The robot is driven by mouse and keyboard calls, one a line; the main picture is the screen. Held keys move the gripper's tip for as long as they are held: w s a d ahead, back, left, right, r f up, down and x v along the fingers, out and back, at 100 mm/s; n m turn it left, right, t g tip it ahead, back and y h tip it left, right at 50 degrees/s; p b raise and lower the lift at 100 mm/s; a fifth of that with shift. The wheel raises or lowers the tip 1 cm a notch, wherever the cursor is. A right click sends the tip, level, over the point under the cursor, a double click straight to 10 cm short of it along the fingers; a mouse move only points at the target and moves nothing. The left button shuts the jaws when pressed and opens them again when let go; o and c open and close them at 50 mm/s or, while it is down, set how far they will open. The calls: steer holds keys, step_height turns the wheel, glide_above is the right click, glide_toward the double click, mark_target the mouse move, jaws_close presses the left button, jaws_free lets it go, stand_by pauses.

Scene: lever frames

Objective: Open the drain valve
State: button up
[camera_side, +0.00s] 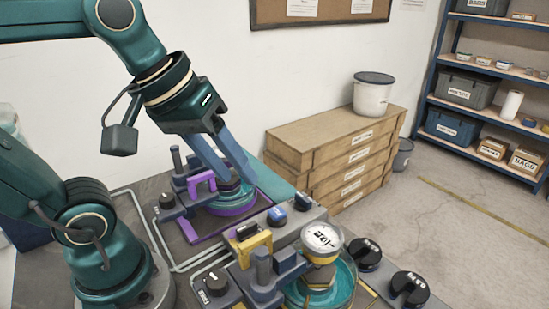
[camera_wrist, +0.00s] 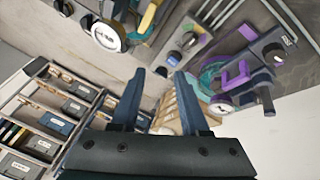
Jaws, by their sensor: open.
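One lever station has a purple lever handle (camera_side: 203,182) over a teal round body inside a purple outline; its handle also shows in the wrist view (camera_wrist: 236,76). A second station nearer the side camera has a yellow handle (camera_side: 254,246), also in the wrist view (camera_wrist: 149,18). I cannot read a label telling which is the drain valve. My gripper (camera_side: 241,181) is open and points down at the purple station, overlapping its teal body in the side view; contact is unclear. In the wrist view, its fingers (camera_wrist: 158,74) are apart, with nothing between them.
A white-faced gauge (camera_side: 322,238) rises beside the yellow station. A blue knob (camera_side: 277,216) sits between the stations. A wooden drawer chest (camera_side: 330,150) with a white bucket (camera_side: 373,97) stands behind; blue shelving (camera_side: 485,75) is farther right.

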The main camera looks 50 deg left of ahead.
steer(key=w+r+n+g+h, duration=0.1)
steer(key=w+r+n, duration=0.1)
steer(key=w+n, duration=0.3)
steer(key=n+g+h, duration=0.2)
steer(key=n+g, duration=0.1)
steer(key=n, duration=0.3)
glide_above(303, 197)
steer(key=s, duration=0.1)
step_height(303, 197, down, 6)
steer(key=shift+n+g+h, duration=0.3)
steer(key=shift+n+g, duration=0.3)
steer(key=shift+n, duration=0.2)
steer(key=f, duration=0.2)
steer(key=a+f, duration=0.1)
steer(key=f, duration=0.1)
steer(key=w+a+f, duration=0.1)
steer(key=f, duration=0.1)
steer(key=shift+w+a+f, duration=0.1)
steer(key=shift+a+f, duration=0.05)
steer(key=shift+f, duration=0.35)
steer(key=shift+x, duration=2.35)
jaws_close()
